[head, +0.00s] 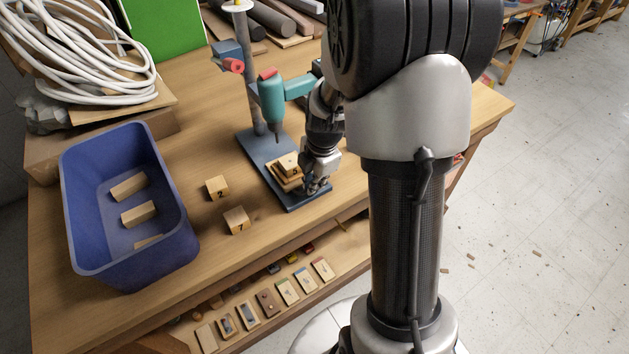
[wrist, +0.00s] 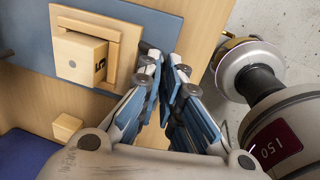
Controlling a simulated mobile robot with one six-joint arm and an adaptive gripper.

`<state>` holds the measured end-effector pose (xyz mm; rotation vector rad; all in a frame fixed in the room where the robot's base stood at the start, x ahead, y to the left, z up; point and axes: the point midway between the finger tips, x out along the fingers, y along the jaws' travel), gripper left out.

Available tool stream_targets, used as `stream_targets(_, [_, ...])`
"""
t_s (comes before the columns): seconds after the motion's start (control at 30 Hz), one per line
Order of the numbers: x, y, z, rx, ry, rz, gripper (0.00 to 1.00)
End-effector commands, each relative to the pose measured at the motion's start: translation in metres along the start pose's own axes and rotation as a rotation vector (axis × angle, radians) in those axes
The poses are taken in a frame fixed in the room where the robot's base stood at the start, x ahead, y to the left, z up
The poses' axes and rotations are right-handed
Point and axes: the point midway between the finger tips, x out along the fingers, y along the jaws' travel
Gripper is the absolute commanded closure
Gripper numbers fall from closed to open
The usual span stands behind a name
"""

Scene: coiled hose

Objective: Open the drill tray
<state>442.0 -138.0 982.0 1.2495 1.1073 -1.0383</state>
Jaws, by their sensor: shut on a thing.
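The drill press (head: 271,100) has a teal head and stands on a blue base plate (head: 262,150), also in the wrist view (wrist: 128,15). A small wooden tray (head: 288,184) sits on the plate and holds a wooden block marked 5 (head: 289,163). The tray (wrist: 112,50) and block (wrist: 82,57) also show at upper left in the wrist view. My gripper (head: 318,187) is low beside the tray, at the plate's edge. In the wrist view, its fingertips (wrist: 166,62) are close together, right of the tray. The fingers hide what they grip.
A blue bin (head: 185,230) with wooden blocks stands at left. Block 2 (head: 217,187) and another block (head: 237,220) lie on the table (head: 120,310). A coiled white hose (head: 85,50) is at upper left. Several small labelled pieces (head: 285,291) lie below the table's front edge.

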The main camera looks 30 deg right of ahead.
Motion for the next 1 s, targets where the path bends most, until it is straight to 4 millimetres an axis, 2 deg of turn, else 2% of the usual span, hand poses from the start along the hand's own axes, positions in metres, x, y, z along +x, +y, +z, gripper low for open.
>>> stream_targets(0.43, [0.003, -0.004, -0.001, 0.001, 0.003, -0.007, 1.0])
stream_targets(0.7, [0.0, -0.031, -0.002, 0.002, 0.004, -0.01, 1.0])
stream_targets(0.97, [-0.001, -0.032, -0.002, 0.0, 0.006, -0.013, 1.0])
stream_targets(1.0, [0.0, -0.032, -0.003, 0.0, 0.006, -0.013, 0.98])
